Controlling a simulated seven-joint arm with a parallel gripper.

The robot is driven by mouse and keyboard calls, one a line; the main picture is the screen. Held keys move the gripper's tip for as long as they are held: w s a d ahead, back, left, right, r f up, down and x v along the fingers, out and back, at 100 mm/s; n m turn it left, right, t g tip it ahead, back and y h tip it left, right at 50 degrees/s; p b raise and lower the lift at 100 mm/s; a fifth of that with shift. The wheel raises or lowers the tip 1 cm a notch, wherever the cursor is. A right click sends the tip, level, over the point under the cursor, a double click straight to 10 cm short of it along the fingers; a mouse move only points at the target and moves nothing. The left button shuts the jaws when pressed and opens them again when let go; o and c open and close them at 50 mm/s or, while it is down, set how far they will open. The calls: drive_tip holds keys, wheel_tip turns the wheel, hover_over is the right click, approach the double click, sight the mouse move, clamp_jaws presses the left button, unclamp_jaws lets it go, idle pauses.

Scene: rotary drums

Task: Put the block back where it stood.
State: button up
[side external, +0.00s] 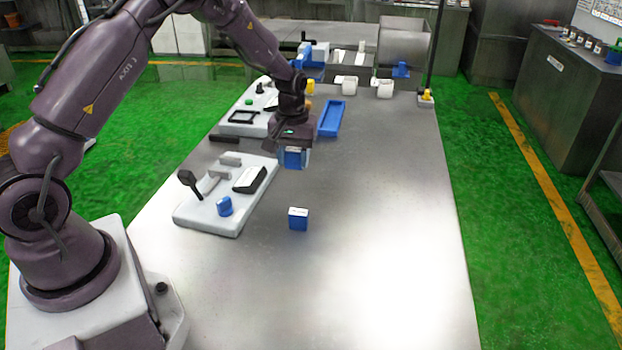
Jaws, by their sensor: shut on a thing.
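My gripper (292,150) points down above the middle of the table, to the right of the near white board. It is shut on a blue block (293,159), held above the table; the fingers and hand hide part of it. A second block (298,219), blue with a whitish top, stands on the bare table nearer the camera, apart from my gripper. The picture does not show where the held block stood before.
The near white board (228,221) carries a dark lever, a blue knob (225,206) and a black part. A second white board (240,128) and a blue tray (331,119) lie farther back. White and blue fixtures and a large drum (403,48) stand behind. The table's right side (400,200) is clear.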

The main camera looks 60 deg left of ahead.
hover_over(311, 189)
wheel_tip(311, 189, down, 6)
drive_tip(key=shift+f, duration=1.75)
drive_tip(key=shift+f, duration=0.15)
drive_tip(key=o, duration=1.1)
drive_tip(key=shift+c, duration=0.2)
